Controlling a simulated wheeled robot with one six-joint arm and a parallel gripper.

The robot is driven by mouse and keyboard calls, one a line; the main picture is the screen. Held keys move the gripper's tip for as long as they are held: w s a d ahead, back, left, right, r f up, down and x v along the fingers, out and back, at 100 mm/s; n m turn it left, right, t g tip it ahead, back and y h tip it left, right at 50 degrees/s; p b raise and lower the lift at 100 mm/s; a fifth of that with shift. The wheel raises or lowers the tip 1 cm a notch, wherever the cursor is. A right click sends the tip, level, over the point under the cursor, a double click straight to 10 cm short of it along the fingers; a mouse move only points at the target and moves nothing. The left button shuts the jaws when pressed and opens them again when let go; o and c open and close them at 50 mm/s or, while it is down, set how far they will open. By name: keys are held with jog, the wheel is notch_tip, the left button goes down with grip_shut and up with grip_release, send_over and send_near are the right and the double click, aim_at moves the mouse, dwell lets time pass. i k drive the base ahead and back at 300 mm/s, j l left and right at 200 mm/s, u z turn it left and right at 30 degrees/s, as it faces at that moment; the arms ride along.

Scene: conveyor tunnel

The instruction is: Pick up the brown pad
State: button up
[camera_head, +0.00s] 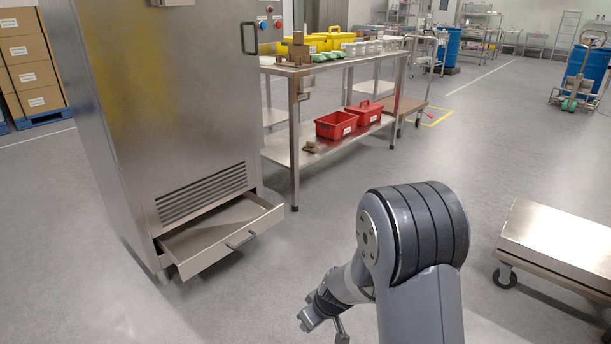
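A small brown item (311,146) lies at the near left end of the steel table's lower shelf (335,141), left of the red bins. It may be the brown pad, but it is too small to tell. Other brown pieces (297,50) stand at the near left end of the table top. My gripper (322,325) is low at the bottom of the view, over the floor and well short of the table. It is partly cut off and seen from behind, so its opening is unclear. Nothing shows in it.
A steel cabinet (150,90) with an open lower drawer (215,238) stands at left. Two red bins (336,125) (370,112) sit on the lower shelf. A low steel cart (560,240) is at right. The floor between is clear.

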aim_at(311, 146)
jog(key=i+z, duration=0.25)
jog(key=i, duration=1.5)
jog(key=i+u, duration=0.1)
jog(key=i, duration=0.6)
jog(key=i+l+u, duration=0.1)
jog(key=i, duration=0.55)
jog(key=i+l, duration=0.25)
jog(key=i, duration=0.45)
jog(key=i+l+u, duration=0.1)
jog(key=i+u, duration=0.15)
jog(key=i, duration=0.15)
jog(key=i+l+u, duration=0.25)
jog(key=i+j, duration=0.05)
jog(key=i, duration=0.05)
